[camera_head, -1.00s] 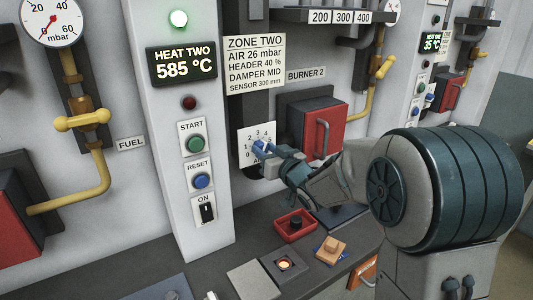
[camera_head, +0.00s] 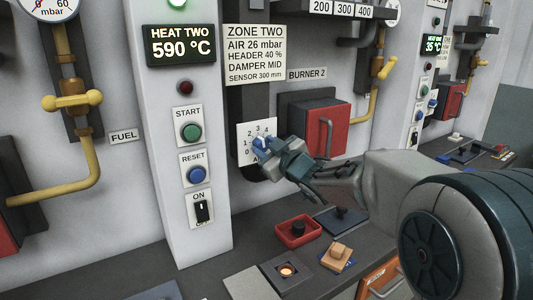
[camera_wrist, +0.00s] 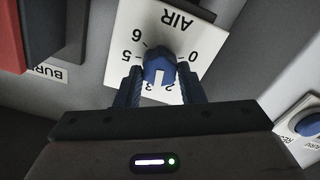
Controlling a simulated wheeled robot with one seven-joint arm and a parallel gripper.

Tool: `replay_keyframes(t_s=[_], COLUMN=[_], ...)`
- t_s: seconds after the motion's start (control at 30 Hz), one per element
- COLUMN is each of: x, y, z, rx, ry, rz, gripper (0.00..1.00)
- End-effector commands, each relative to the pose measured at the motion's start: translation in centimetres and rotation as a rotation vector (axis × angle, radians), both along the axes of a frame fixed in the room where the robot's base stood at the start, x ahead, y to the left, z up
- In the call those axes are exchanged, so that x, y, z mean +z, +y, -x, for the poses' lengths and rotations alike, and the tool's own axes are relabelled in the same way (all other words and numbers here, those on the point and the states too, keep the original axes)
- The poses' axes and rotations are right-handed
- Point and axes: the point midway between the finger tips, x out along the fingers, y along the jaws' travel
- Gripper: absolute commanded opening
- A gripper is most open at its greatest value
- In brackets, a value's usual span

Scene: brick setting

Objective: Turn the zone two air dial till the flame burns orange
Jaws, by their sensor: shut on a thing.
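The zone two air dial is a blue knob (camera_wrist: 160,66) on a white plate (camera_wrist: 205,38) marked AIR with numbers, upside down in the wrist view. The plate also shows in the head view (camera_head: 243,131), below the ZONE TWO sign. My gripper (camera_wrist: 160,80) is shut on the blue knob, one finger on each side; in the head view my gripper (camera_head: 265,146) partly hides the plate. The knob's exact setting is unclear. A small round port (camera_head: 287,271) on the bench glows pale orange.
A red burner box (camera_head: 305,130) with a handle sticks out right of the dial. Left is a column with START (camera_head: 191,132) and RESET (camera_head: 196,174) buttons and an ON switch (camera_head: 202,208). Below are a red tray (camera_head: 284,238) and a wooden block (camera_head: 339,254). The HEAT TWO display (camera_head: 180,45) reads 590 °C.

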Motion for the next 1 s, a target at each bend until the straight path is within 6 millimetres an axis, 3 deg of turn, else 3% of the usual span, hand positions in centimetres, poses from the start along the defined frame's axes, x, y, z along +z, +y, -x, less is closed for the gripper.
replay_keyframes(t_s=[0.47,0.5,0.53,0.83,1.0], x=[-0.1,-0.1,-0.1,0.0,0.0], y=[0.0,0.0,0.0,0.0,-0.8], z=[0.0,0.0,0.0,0.0,1.1], rx=[0.000,0.000,0.000,0.000,-0.001], ry=[-0.007,-0.007,-0.007,-0.007,-0.008], rz=[0.014,0.014,0.014,0.012,0.013], gripper=[0.12,0.46,0.55,0.57,0.57])
